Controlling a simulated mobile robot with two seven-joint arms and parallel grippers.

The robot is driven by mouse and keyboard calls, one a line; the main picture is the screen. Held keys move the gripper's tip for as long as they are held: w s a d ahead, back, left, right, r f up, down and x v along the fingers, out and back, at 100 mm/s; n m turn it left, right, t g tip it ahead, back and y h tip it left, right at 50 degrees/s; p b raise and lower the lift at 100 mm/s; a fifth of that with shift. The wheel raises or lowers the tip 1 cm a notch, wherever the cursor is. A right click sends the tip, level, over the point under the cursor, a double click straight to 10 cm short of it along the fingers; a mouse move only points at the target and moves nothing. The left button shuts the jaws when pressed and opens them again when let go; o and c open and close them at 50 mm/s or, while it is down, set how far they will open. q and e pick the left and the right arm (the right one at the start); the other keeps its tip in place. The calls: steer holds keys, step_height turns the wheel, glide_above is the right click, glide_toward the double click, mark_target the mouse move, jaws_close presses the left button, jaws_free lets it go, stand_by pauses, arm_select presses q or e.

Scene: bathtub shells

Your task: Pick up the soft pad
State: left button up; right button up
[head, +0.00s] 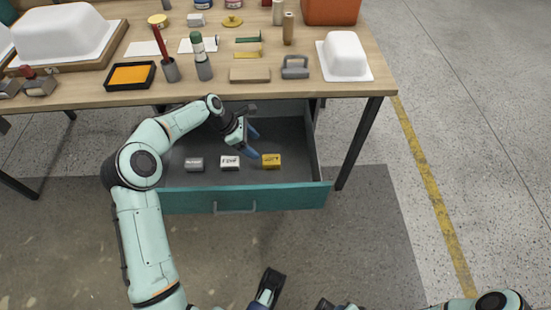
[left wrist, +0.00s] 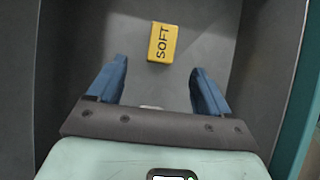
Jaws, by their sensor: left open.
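The soft pad is a yellow block marked SOFT (head: 271,160), lying in the open drawer (head: 290,178) at the right end of a row of blocks. In the left wrist view the soft pad (left wrist: 162,42) lies just beyond the fingertips, near the middle. My left gripper (head: 254,143) is open and empty, above the drawer floor, a little up and left of the pad. Its two blue fingers (left wrist: 158,68) stand apart and do not touch the pad. Dark parts at the bottom edge of the head view seem to be my right gripper (head: 297,292), mostly cut off.
A white block (head: 230,163) and a grey block (head: 194,164) lie left of the pad. The teal drawer front (head: 190,200) and side walls bound the space. The wooden table (head: 340,85) above holds tub shells, tools and a black tray (head: 131,76).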

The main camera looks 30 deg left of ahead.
mark_target(271, 159)
arm_select(q)
steer(key=b+x, duration=0.1)
steer(key=x, duration=0.4)
steer(key=shift+s+d+f, duration=0.1)
steer(key=shift+s, duration=0.05)
steer(key=b+x, duration=0.2)
steer(key=x, duration=0.3)
steer(key=shift+d+f, duration=0.2)
steer(key=shift+f, duration=0.05)
steer(key=shift+d+f, duration=0.2)
steer(key=shift+f, duration=0.05)
arm_select(e)
steer(key=w+d+f+t+h, duration=0.1)
steer(key=w+d+f, duration=0.1)
steer(key=w, duration=0.3)
steer(key=shift+d+f, duration=0.35)
steer(key=shift+f, duration=0.4)
arm_select(q)
steer(key=c, duration=1)
steer(key=shift+c, duration=0.2)
arm_select(e)
steer(key=shift+t, duration=0.3)
arm_select(q)
steer(key=shift+r, duration=0.1)
